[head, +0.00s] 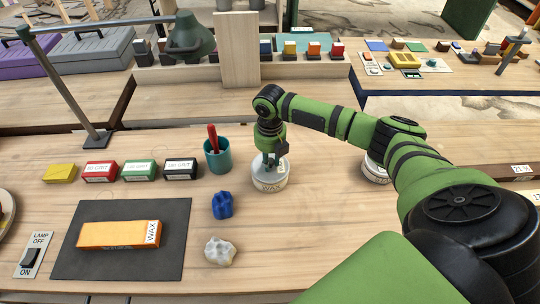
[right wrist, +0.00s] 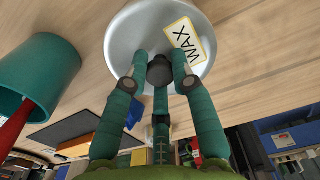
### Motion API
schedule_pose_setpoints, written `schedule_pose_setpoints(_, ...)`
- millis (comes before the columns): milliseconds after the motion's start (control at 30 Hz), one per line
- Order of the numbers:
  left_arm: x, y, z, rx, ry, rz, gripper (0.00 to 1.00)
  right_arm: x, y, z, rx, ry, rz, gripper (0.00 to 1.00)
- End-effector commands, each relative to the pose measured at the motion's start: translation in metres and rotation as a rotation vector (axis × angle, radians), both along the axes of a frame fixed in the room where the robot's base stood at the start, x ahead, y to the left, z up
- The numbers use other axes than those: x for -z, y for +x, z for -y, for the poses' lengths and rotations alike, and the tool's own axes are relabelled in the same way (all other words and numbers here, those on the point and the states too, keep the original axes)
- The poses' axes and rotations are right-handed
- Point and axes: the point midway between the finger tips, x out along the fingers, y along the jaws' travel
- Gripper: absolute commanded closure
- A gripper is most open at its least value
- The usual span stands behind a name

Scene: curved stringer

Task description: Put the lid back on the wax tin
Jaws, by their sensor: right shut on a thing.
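The pale round wax tin (head: 269,187) stands upright on the wooden bench, with WAX written on its side. My right gripper (head: 270,160) is directly above it, pointing down. In the right wrist view, the fingers of my right gripper (right wrist: 160,72) are shut on the dark knob of the white round lid (right wrist: 138,32), which bears a yellow-edged WAX label. The lid is over the tin; I cannot tell whether it rests fully seated. My left gripper is not in view.
A teal cup (head: 217,157) with a red-handled tool stands close left of the tin. A blue lump (head: 222,205) and a whitish lump (head: 220,251) lie front left. Another pale tin (head: 376,170) is partly hidden behind my right arm. An orange WAX block (head: 115,234) lies on a dark mat (head: 85,265).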

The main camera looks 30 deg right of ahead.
Motion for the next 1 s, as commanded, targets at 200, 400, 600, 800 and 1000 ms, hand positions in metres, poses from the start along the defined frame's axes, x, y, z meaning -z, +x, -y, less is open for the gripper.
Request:
schedule_pose_setpoints(200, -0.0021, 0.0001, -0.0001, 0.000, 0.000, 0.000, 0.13, 0.0001, 0.0000, -0.0002, 0.000, 0.000, 0.000, 1.00)
schedule_pose_setpoints(400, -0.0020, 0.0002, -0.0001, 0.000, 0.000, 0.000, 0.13, 0.0002, -0.0001, -0.0003, 0.000, 0.000, 0.000, 1.00)
schedule_pose_setpoints(600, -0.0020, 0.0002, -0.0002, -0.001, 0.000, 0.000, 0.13, 0.0001, 0.0000, -0.0004, 0.000, 0.000, 0.000, 0.47)
schedule_pose_setpoints(800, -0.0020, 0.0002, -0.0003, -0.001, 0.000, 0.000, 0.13, 0.0001, 0.0000, -0.0004, 0.000, 0.000, 0.000, 0.47)
schedule_pose_setpoints(1000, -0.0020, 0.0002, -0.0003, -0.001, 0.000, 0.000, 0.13, 0.0002, -0.0001, -0.0003, 0.000, 0.000, 0.000, 0.24)
